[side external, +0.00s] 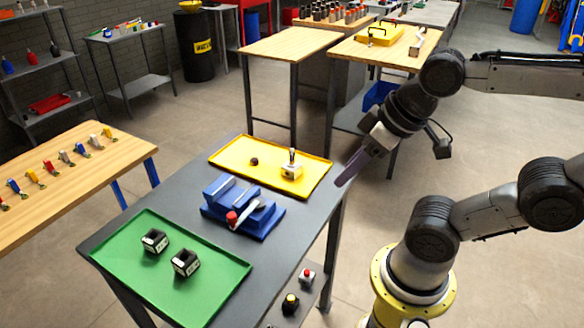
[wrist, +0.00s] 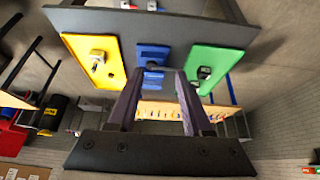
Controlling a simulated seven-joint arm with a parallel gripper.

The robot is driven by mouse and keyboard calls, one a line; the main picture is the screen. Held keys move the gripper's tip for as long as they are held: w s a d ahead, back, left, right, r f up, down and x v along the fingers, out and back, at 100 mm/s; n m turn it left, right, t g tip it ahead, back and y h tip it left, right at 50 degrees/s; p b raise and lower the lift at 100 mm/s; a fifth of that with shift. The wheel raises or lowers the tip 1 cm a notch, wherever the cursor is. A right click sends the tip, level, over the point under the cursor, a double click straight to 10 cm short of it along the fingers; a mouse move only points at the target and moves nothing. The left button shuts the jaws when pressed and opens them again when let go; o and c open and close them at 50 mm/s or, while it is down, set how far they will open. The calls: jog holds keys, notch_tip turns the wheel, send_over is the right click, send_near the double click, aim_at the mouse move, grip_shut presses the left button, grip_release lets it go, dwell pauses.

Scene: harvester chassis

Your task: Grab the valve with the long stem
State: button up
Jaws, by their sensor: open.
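A pale block-shaped part with an upright stem (side external: 292,169), which looks like the valve, stands on the yellow tray (side external: 231,147). It also shows as a small pale piece (wrist: 97,55) in the wrist view. A small dark round piece (side external: 254,161) lies to its left on the same tray. My gripper (side external: 350,169) is open and empty, in the air beside the right edge of the grey table, to the right of the yellow tray. In the wrist view the two fingers (wrist: 158,92) are spread apart with nothing between them. The stem's length is hard to judge.
A blue vise-like fixture (side external: 218,194) with a red-knobbed handle (side external: 232,217) stands beside the yellow tray. A green tray (side external: 150,278) holds two dark blocks (side external: 186,262). A wooden table (side external: 95,160) with several small coloured parts is at left.

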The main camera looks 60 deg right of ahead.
jog(key=o, duration=0.8)
jog(key=shift+c, duration=0.2)
